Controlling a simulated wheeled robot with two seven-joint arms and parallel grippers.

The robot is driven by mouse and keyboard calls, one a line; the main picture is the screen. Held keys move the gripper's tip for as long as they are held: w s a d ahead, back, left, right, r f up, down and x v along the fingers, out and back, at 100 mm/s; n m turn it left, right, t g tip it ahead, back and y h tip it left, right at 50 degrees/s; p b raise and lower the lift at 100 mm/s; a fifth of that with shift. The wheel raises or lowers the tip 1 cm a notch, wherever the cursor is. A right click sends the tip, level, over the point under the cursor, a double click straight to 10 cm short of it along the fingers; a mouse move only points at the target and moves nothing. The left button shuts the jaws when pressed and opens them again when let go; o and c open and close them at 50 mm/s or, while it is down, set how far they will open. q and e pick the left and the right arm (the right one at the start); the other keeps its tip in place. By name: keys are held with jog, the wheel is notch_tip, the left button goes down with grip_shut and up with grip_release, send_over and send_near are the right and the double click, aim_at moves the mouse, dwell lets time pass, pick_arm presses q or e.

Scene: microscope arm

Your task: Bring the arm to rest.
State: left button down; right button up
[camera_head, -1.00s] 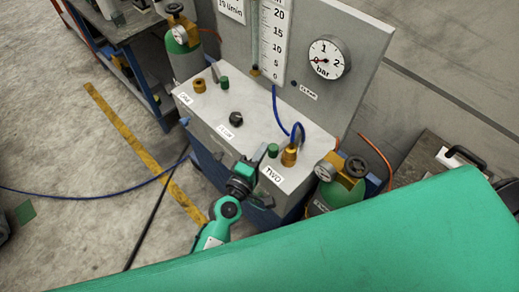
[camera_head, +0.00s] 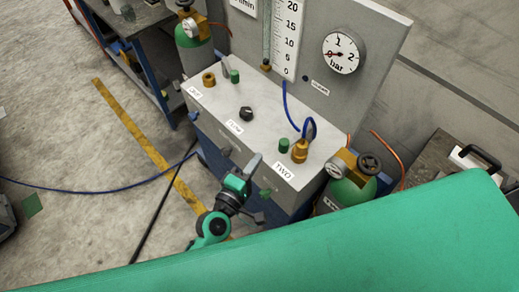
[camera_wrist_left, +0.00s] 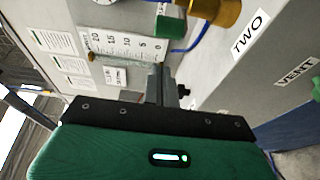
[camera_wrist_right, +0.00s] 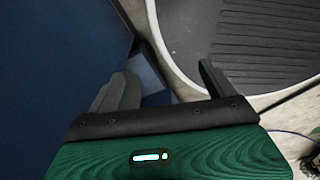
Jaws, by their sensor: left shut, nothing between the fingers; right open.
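My left gripper (camera_head: 256,160) shows in the head view, its arm coming up from the lower middle. It is shut and empty, in front of the grey bench (camera_head: 240,150) near the label TWO (camera_head: 284,172). In the left wrist view the closed fingers (camera_wrist_left: 160,82) stand together, with a green knob (camera_wrist_left: 171,25) and a brass fitting (camera_wrist_left: 225,10) beyond them. My right gripper (camera_wrist_right: 165,85) shows only in its own wrist view. Its fingers are spread with nothing between them.
A pressure gauge (camera_head: 341,52) and a tube scale (camera_head: 288,40) are on the upright panel. Gas cylinders stand left (camera_head: 195,50) and right (camera_head: 350,190) of the bench. A blue hose (camera_head: 100,191) lies on the floor. A black ribbed surface (camera_wrist_right: 240,40) is by my right gripper.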

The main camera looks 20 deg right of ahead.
pick_arm(q)
jog(key=s+a+f+m+g+y, duration=0.25)
jog(key=a+f, duration=0.35)
jog(key=f, duration=0.7)
jog(key=s+a+f+m+g+y, duration=0.1)
jog(key=s+a+f+m+y, duration=0.15)
jog(key=a+f, duration=0.75)
jog(key=s+a+f+m+g+y, duration=0.1)
jog(key=s+f+g+y, duration=0.2)
jog(key=f, duration=1.4)
jog(key=s+a+f+m+g+y, duration=0.2)
jog(key=s+a+f, duration=0.6)
jog(key=s, duration=0.5)
jog(key=s+a+f+m+g+y, duration=0.2)
jog(key=s+a+f+m+g, duration=0.1)
jog(key=s+a+f, duration=0.6)
jog(key=s+a, duration=0.1)
jog(key=s, duration=0.3)
jog(key=shift+a+f+y, duration=0.15)
jog(key=shift+a+y, duration=0.1)
jog(key=shift+y, duration=0.15)
pick_arm(e)
jog(key=shift+s+d+f, duration=0.2)
jog(key=shift+d+f, duration=0.05)
jog(key=shift+f, duration=0.15)
